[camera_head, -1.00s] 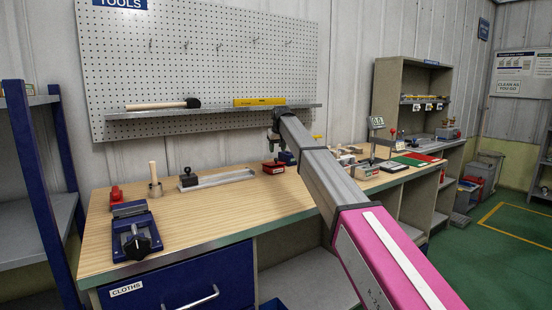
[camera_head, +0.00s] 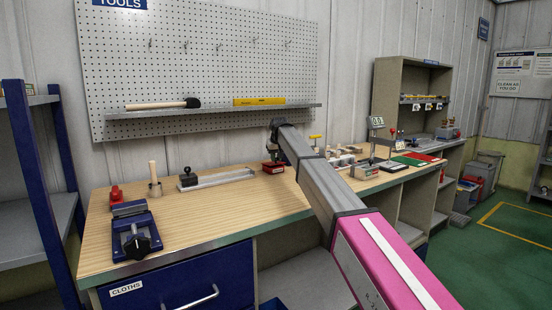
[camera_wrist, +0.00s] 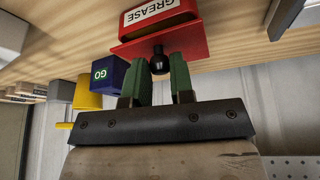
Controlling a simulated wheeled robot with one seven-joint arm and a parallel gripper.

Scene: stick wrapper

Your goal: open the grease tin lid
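The red grease tin (camera_head: 273,168) stands on the workbench. In the wrist view, the tin (camera_wrist: 190,12) appears upside down with a white GREASE label. My gripper (camera_wrist: 159,62) points at the lid from above. Its two green fingers are apart, one on each side of the knob, with little space beside it. Contact with the knob is not clear. In the head view the fingers are hidden or too small to make out.
A dark blue GO box (camera_wrist: 105,76) and a yellow object (camera_wrist: 88,92) stand close beside the tin. The pegboard shelf (camera_head: 215,108) is behind. The bench front is clear.

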